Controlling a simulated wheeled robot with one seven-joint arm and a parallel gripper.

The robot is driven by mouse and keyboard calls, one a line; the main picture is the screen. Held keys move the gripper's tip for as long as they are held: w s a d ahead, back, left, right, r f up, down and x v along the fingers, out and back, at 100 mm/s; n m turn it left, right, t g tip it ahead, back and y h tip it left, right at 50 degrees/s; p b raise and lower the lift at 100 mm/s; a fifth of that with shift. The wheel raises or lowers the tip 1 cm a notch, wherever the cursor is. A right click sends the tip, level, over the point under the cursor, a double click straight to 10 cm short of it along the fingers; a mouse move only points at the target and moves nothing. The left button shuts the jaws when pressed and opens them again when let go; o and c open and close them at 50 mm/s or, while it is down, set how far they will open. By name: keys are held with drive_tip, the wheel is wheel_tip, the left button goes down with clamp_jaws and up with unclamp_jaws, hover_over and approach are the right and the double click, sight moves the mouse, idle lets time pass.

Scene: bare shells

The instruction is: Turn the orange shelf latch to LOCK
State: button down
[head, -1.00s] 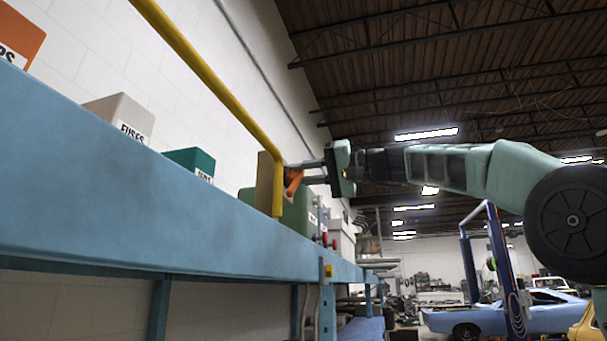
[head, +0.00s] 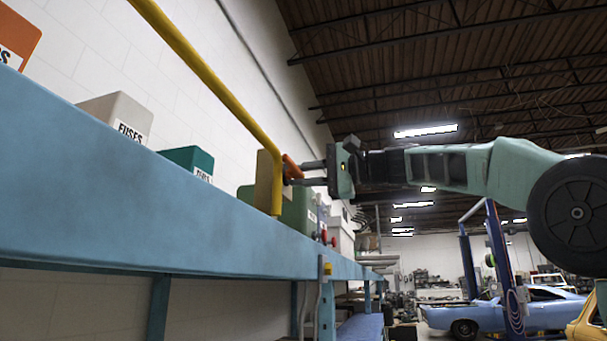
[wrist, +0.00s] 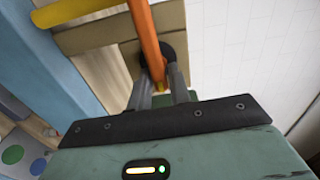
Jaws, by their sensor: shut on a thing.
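The orange latch (head: 292,166) sits on the face of a tan block (head: 264,183) above the blue shelf, beside the yellow rail. In the wrist view my gripper (wrist: 160,82) has one finger on each side of the bar near the pivot. No LOCK marking is readable in either view.
The yellow rail (head: 210,80) runs along the blue shelf (head: 130,210) and bends down close to the latch. Bins, including a grey FUSES bin (head: 117,116) and a teal bin (head: 188,160), stand on the shelf. Open room lies right of the shelf.

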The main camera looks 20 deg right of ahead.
drive_tip(key=shift+d, duration=0.1)
idle(0.3)
drive_tip(key=c, duration=1.4)
unclamp_jaws()
drive_tip(key=shift+s+d+f+b, duration=0.1)
drive_tip(key=shift+s+d+b, duration=0.1)
drive_tip(key=shift+d+b, duration=0.15)
drive_tip(key=b+v, duration=0.5)
drive_tip(key=v, duration=1.1)
drive_tip(key=shift+s+d, duration=0.2)
drive_tip(key=shift+s, duration=0.05)
drive_tip(key=shift+w, duration=0.1)
